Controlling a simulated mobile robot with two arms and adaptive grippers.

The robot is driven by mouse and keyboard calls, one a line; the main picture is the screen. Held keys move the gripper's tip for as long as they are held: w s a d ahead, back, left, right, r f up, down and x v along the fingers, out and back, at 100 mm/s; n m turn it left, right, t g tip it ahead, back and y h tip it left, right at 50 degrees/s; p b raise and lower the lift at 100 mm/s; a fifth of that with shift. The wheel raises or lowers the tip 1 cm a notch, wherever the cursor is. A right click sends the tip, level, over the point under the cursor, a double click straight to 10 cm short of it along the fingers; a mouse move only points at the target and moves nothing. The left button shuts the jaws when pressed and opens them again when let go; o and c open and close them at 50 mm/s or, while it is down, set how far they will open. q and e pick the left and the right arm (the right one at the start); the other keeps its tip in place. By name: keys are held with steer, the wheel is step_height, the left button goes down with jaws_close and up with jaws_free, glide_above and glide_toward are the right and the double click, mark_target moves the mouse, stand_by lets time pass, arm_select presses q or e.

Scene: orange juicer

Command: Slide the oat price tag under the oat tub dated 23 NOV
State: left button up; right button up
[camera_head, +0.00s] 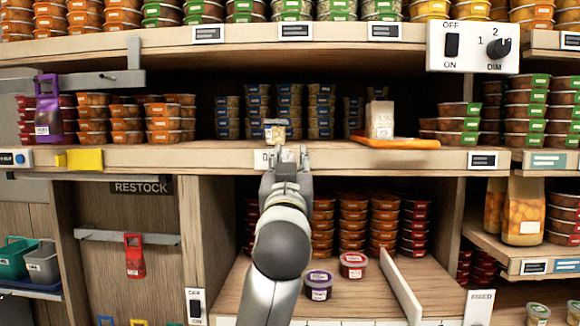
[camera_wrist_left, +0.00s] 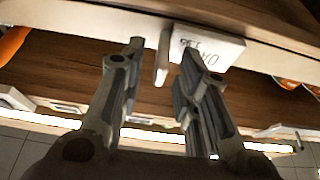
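A white price tag (camera_head: 262,159) sits on the front edge of the middle shelf, partly hidden behind my left gripper (camera_head: 286,158). In the left wrist view the tag (camera_wrist_left: 208,46) shows upside-down lettering that looks like "OAT". A pale upright tab (camera_wrist_left: 163,58) is beside it, between the fingers of my left gripper (camera_wrist_left: 162,50). The fingers are apart, with gaps to the tab. A small pale-labelled tub (camera_head: 275,131) stands near the shelf edge, just above the gripper; its date is too small to read. My right gripper is not in view.
Stacks of blue-labelled tubs (camera_head: 289,108) stand behind on the middle shelf (camera_head: 215,155). Below are a purple-lidded tub (camera_head: 318,285), a red-lidded tub (camera_head: 353,265) and a white divider (camera_head: 400,287).

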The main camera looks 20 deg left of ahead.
arm_select(q)
steer(key=v, duration=1.2)
